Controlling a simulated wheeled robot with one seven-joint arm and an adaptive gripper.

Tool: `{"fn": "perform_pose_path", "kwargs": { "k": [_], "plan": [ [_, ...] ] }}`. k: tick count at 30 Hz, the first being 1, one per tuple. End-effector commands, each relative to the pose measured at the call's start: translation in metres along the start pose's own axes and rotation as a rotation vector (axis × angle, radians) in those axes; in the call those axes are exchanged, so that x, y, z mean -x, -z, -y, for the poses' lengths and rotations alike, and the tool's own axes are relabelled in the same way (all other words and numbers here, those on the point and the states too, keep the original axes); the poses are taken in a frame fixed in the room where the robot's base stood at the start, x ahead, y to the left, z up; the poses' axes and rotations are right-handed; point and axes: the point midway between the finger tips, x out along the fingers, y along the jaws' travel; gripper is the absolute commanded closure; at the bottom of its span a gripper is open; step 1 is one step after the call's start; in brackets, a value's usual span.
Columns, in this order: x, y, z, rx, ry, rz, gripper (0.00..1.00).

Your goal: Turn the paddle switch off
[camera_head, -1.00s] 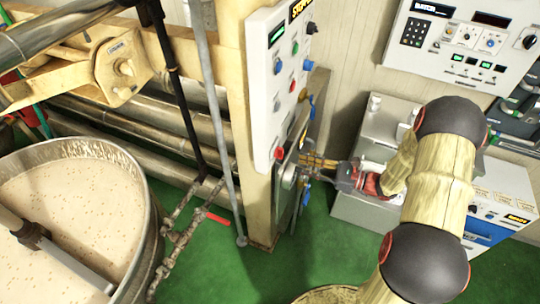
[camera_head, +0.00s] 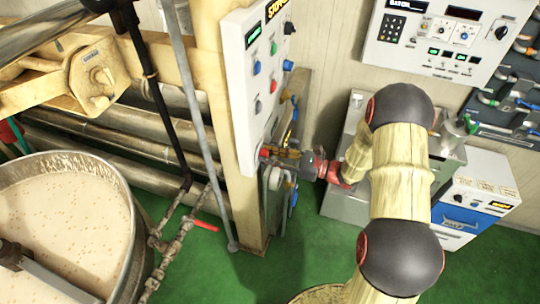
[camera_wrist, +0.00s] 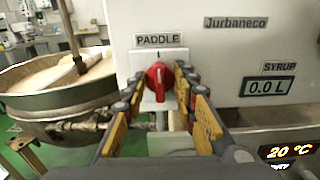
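The paddle switch (camera_wrist: 158,80) is a red rotary knob on the white cabinet front, under a "PADDLE" label (camera_wrist: 159,39). Its grip ridge stands about upright. My gripper (camera_wrist: 157,92) is open, with one yellow-and-black finger on each side of the knob. Whether either finger touches the knob cannot be told. In the head view my gripper (camera_head: 286,154) is at the lower edge of the white control cabinet (camera_head: 242,95), and the arm reaches it from the right.
A kettle of pale mix (camera_head: 70,215) stands at the left. A pipe with a red-handled valve (camera_head: 205,226) is beside it. A syrup display (camera_wrist: 268,87) is right of the knob. A second panel (camera_head: 440,40) hangs on the back wall. Green floor shows below.

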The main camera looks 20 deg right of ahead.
Motion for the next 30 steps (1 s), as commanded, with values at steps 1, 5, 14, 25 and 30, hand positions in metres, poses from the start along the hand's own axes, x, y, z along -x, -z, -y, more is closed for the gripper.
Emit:
{"fn": "perform_pose_path", "kwargs": {
  "k": [1, 5, 14, 25, 30],
  "plan": [
    [0.0001, 0.0, 0.0, 0.0, 0.0, 0.0, 0.72],
    [0.0002, 0.0, -0.0001, 0.0, 0.0, 0.0, 0.78],
    [0.0003, 0.0001, -0.0002, 0.0, -0.001, 0.0, 0.95],
    [0.0004, 0.0001, -0.0001, 0.0, 0.0, 0.0, 1.0],
    [0.0004, 0.0003, -0.0001, 0.009, 0.0, 0.0, 1.0]
  ]
}}
